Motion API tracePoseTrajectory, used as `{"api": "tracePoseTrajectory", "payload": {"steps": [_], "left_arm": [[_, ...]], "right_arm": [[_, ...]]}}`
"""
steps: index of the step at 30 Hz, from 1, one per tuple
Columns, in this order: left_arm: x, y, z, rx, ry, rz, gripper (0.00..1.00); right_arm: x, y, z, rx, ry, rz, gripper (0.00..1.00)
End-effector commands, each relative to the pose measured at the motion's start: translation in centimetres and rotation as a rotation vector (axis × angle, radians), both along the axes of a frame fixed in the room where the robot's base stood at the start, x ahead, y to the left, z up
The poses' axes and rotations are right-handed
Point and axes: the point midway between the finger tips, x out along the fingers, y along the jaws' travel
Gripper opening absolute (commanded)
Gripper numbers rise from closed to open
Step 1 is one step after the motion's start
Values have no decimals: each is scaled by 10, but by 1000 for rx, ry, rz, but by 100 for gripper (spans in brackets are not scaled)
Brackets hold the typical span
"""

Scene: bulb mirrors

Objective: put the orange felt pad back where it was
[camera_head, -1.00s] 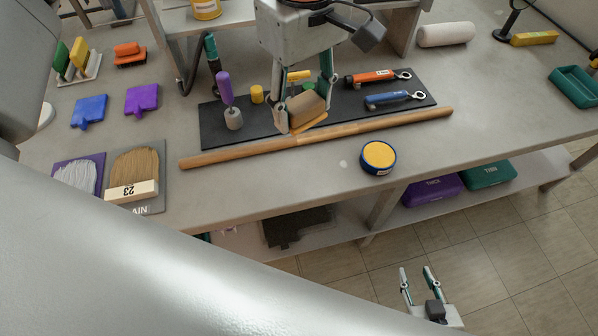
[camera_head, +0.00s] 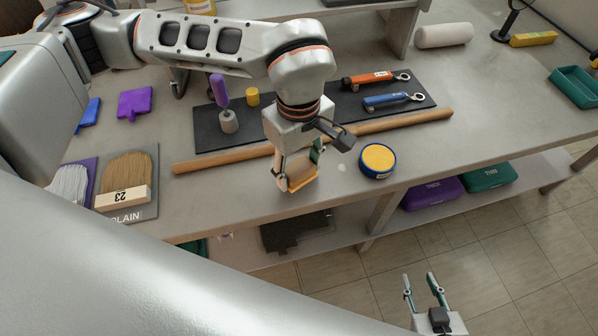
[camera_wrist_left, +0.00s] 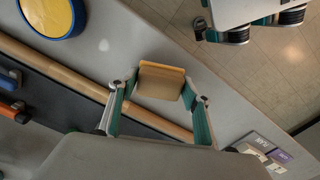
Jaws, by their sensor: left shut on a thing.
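The orange felt pad (camera_head: 303,182) is a brown block with an orange face along its lower edge. My left gripper (camera_head: 296,174) is shut on it, between the wooden rod and the table's front edge. In the left wrist view the pad (camera_wrist_left: 160,82) sits between the two fingertips of the left gripper (camera_wrist_left: 160,90), its orange edge facing away from the palm. I cannot tell whether the pad touches the tabletop. My right gripper (camera_head: 421,286) is open and empty, low over the floor in front of the table.
A yellow-topped round tin (camera_head: 378,160) stands right of my left gripper. Brushes (camera_head: 127,180) lie at the left. The bare front strip is narrow.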

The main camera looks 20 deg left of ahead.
Motion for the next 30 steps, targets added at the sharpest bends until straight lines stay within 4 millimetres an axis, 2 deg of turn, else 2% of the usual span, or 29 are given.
{"api": "tracePoseTrajectory", "payload": {"steps": [1, 4, 16, 17, 18, 19, 30], "left_arm": [[-1, 0, -11, 0, 6, 0, 31], [-1, 0, -22, 0, 4, 0, 31], [0, 0, -26, 1, 1, 0, 31], [0, 0, -26, 1, 1, 0, 50], [0, 0, -26, 1, 1, 0, 61], [0, 0, -26, 1, 1, 0, 65], [0, 0, -23, 0, 0, 0, 65]], "right_arm": [[-3, 0, -4, -1, 7, 1, 34], [-5, 0, -7, -3, 12, 2, 34], [-5, 0, -7, -3, 12, 2, 34], [-5, 1, -7, -3, 12, 2, 34], [-5, 0, -7, -3, 11, 3, 34], [-5, 1, -7, -3, 11, 3, 34], [-4, 0, -5, -3, 9, 2, 34]]}}
